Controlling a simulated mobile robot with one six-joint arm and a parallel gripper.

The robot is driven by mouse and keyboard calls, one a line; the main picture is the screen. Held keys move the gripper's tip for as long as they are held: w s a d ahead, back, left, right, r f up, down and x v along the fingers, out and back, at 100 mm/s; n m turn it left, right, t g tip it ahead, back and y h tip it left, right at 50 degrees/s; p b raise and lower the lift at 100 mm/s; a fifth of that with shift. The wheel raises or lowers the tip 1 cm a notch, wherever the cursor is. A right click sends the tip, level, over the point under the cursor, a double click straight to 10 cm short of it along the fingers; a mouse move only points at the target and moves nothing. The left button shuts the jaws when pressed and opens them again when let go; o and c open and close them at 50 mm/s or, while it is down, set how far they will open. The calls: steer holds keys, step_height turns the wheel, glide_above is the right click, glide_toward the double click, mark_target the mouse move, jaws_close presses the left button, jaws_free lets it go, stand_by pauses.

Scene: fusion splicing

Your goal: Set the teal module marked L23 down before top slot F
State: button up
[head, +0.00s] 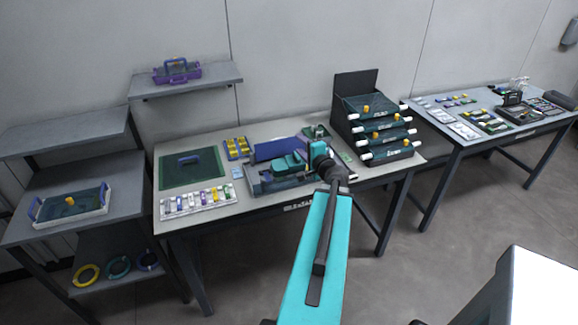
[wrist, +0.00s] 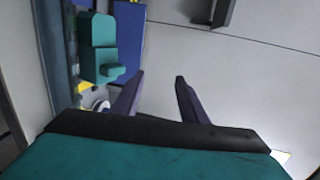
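No L23 mark is legible, so I cannot tell which piece is the teal module. Teal blocks (head: 289,163) sit in a low grey housing (head: 262,188) with a raised blue lid (head: 277,149) on the middle bench. A stepped teal block also shows at the left of the wrist view (wrist: 98,45), beside a blue panel (wrist: 129,40). No slot letter F is legible. My gripper (wrist: 160,80) is open, with nothing between its fingers and grey wall behind them. In the head view my arm reaches to just right of the housing and hides part of the bench.
A black rack (head: 355,100) of stacked trays stands right of my arm. A white tray (head: 197,200) with several small coloured pieces lies at the bench's front left, near a green mat (head: 172,177). A wall shelf (head: 215,82) holds a purple case (head: 176,74).

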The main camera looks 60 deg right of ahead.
steer(key=n, duration=0.4)
steer(key=n+t+h+b, duration=0.15)
steer(key=n+b, duration=0.25)
steer(key=n, duration=0.9)
glide_toward(298, 156)
steer(key=s+a, duration=0.1)
steer(key=shift+a+r+g+h, duration=0.2)
steer(key=shift+g+h, duration=0.05)
steer(key=shift+w+d+f+b, duration=0.1)
steer(key=shift+b, duration=0.5)
steer(key=shift+w+d+f+b, duration=0.1)
steer(key=shift+b, duration=0.2)
steer(key=b+x, duration=0.2)
steer(key=b, duration=0.3)
steer(key=shift+w+d, duration=0.15)
steer(key=shift+w, duration=0.1)
steer(key=shift+w+d+b, duration=0.1)
steer(key=shift+b, duration=0.7)
steer(key=b+x, duration=0.2)
steer(key=b, duration=0.7)
steer(key=shift+w+d, duration=0.1)
steer(key=shift+w, duration=0.05)
